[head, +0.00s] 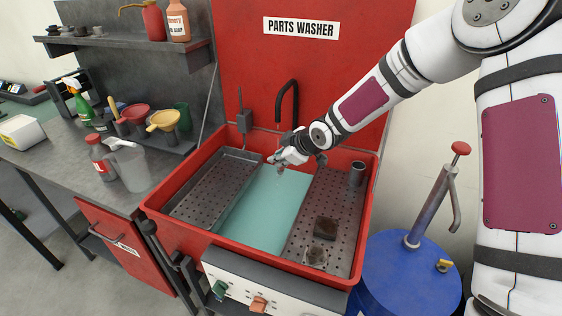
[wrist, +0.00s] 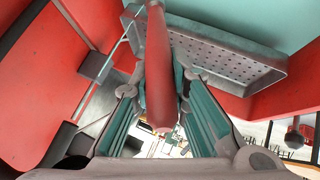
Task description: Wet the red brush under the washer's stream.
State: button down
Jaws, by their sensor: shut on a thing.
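My gripper (head: 274,161) is over the back part of the red parts washer basin (head: 262,133), just in front of the black curved spout (head: 293,88). In the wrist view, my gripper's teal-padded fingers (wrist: 160,88) are closed around the red brush (wrist: 157,62), seen as a long red handle. The brush's bristles are not visible, and in the head view the brush is too small or hidden to make out. Teal liquid (head: 265,212) lies in the middle of the basin. I see no clear stream from the spout, whose lower end is partly behind my arm.
Perforated metal trays flank the liquid, one on the left (head: 210,190) and one on the right (head: 300,236). The right tray holds dark parts (head: 325,228) and a metal cup (head: 357,174). A blue drum (head: 410,285) with a pump stands at right. A cluttered bench (head: 60,160) is at left.

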jog(key=s+d+p, duration=0.1)
jog(key=s+p, duration=0.2)
jog(key=s, duration=0.4)
jog(key=shift+d, duration=0.25)
dwell(1.4)
jog(key=s+d+r+p, duration=0.1)
jog(key=s+r+p, duration=0.3)
jog(key=s, duration=0.1)
dwell(0.5)
jog(key=shift+d, duration=0.1)
dwell(0.4)
